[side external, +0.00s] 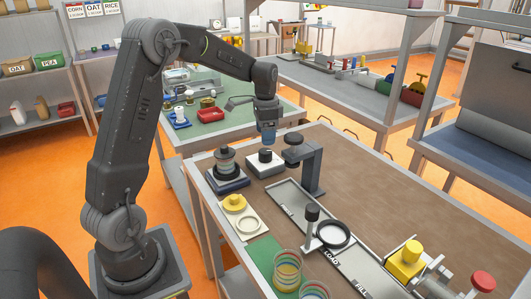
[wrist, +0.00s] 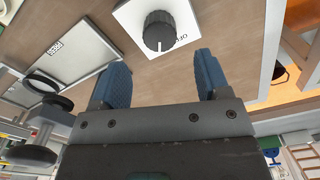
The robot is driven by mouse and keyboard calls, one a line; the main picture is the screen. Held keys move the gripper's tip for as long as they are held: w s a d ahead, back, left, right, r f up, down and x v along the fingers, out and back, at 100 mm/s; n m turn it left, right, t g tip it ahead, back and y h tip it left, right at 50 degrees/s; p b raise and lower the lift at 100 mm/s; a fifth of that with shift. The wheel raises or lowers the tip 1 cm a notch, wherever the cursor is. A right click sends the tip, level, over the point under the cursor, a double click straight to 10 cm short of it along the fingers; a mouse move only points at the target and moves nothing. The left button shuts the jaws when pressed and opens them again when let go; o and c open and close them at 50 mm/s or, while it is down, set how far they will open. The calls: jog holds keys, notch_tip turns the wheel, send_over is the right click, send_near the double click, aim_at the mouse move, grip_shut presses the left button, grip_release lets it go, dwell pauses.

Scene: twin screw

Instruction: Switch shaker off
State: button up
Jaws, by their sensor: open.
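A black ridged knob (wrist: 158,30) stands on a white plate (wrist: 183,12) with dark lettering, partly cut off at the top of the wrist view. The lettering seems to read OFF. In the side view the knob sits on a small white box (side external: 277,166) on the brown bench. My gripper (side external: 268,138) is just above the knob, pointing down. In the wrist view its blue fingers (wrist: 160,62) are apart and empty, and the knob shows beyond them. A round stack on a dark base (side external: 229,185), apparently the shaker, stands left of the box.
A dark bracket (side external: 312,165) with an overhanging head stands close right of the box. A yellow-topped part (side external: 235,203) lies in front.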

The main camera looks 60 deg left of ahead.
aim_at(265, 150)
notch_tip(265, 150, down, 7)
jog(key=shift+f, duration=0.1)
jog(key=shift+c, duration=0.3)
jog(key=c, duration=0.9)
jog(key=shift+o, duration=0.2)
jog(key=shift+n, duration=0.4)
jog(key=n, duration=0.5)
jog(key=shift+n, duration=0.3)
jog(key=n, duration=0.5)
jog(key=shift+n, duration=0.4)
jog(key=o, duration=0.9)
